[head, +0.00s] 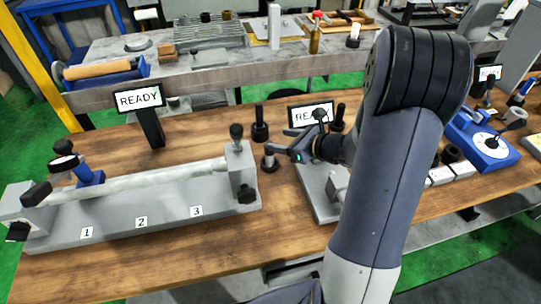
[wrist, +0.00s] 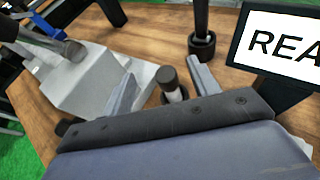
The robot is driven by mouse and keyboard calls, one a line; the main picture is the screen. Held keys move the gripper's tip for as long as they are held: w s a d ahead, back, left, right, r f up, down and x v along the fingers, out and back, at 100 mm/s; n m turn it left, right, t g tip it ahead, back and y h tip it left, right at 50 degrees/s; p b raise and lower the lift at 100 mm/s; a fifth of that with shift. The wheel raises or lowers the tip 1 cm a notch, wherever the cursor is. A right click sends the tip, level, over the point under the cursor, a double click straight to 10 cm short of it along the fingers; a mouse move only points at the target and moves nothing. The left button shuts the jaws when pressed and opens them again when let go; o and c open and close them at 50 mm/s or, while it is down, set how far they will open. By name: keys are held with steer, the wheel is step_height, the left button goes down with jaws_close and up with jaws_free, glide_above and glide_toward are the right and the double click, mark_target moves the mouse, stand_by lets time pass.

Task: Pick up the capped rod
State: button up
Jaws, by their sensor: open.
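A short upright rod with a dark cap and a paler shaft (head: 269,161) stands on the wooden bench, just left of my gripper (head: 283,148) in the head view. In the wrist view the capped rod (wrist: 171,84) appears between the two spread fingers of my gripper (wrist: 166,78). The fingers are open and no contact with the rod is visible. The rod's lower end is partly hidden by my gripper's body in the wrist view.
A black post on a round base (head: 260,126) stands just behind the rod. A grey fixture with a long cylinder (head: 140,185) lies to the left. A READY screen (head: 310,114) stands behind my gripper. Bare wood (head: 275,225) lies in front.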

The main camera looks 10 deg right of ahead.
mark_target(265, 146)
steer(key=w+a+f, duration=0.1)
steer(key=f, duration=0.1)
steer(key=w+a+f, duration=0.2)
steer(key=w+a+f+p, duration=0.1)
steer(key=w+f, duration=0.1)
steer(key=shift+w+a+f, duration=0.2)
steer(key=shift+f, duration=0.05)
stand_by(0.3)
jaws_close()
stand_by(0.4)
